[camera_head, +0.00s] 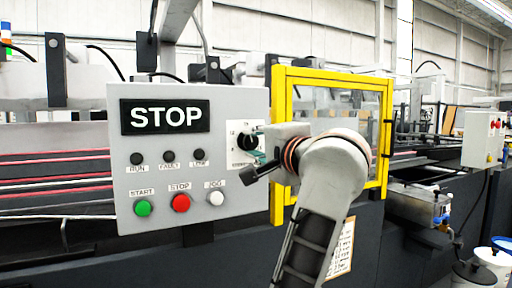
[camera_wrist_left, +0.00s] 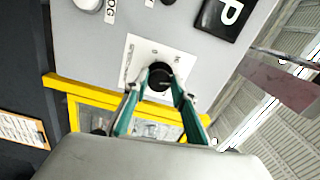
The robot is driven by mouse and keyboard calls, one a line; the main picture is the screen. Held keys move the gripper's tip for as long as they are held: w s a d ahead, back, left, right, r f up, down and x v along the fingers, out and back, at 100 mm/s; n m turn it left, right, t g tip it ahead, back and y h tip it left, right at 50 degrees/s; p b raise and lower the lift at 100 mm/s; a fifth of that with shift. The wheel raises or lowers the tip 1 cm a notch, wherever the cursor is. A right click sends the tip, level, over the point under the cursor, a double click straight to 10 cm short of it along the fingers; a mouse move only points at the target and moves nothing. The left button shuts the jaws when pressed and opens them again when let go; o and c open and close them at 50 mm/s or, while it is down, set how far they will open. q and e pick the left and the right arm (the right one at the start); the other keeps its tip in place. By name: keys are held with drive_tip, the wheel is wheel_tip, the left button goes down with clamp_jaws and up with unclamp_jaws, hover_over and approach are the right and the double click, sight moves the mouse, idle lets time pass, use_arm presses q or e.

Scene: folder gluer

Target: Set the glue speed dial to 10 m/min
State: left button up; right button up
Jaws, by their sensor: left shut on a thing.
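The glue speed dial is a black knob (camera_head: 245,141) on a white scale plate (camera_head: 233,128), at the right side of the grey control panel (camera_head: 235,100). The knob also shows in the left wrist view (camera_wrist_left: 160,73), between two green fingertips. My left gripper (camera_head: 255,157) reaches it from the right and is shut on the knob. The fingers cover part of the plate. The scale marks are too small to read, so I cannot tell the dial's setting. My right gripper is in neither view.
Left of the dial are a STOP display (camera_head: 165,116), small lamps, and green START (camera_head: 142,208), red STOP (camera_head: 181,203) and white JOG (camera_head: 216,198) buttons. A yellow-framed guard door (camera_head: 331,75) stands close behind my left arm.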

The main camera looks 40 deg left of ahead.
use_arm(q)
drive_tip(key=n, duration=0.2)
drive_tip(key=n+b, duration=0.1)
drive_tip(key=shift+w+f+n, duration=0.1)
drive_tip(key=shift+f+n, duration=0.15)
drive_tip(key=shift+n, duration=0.05)
drive_tip(key=n, duration=0.3)
drive_tip(key=shift+b, duration=0.35)
drive_tip(key=shift+n, duration=0.5)
drive_tip(key=shift+r+n, duration=0.1)
drive_tip(key=shift+n, duration=0.2)
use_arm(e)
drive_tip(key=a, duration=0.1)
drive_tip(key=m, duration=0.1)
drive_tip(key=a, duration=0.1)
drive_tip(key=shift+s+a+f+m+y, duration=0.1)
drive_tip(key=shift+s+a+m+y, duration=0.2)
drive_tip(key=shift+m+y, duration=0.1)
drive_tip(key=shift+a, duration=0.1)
use_arm(q)
drive_tip(key=o, duration=1.1)
drive_tip(key=shift+d, duration=0.15)
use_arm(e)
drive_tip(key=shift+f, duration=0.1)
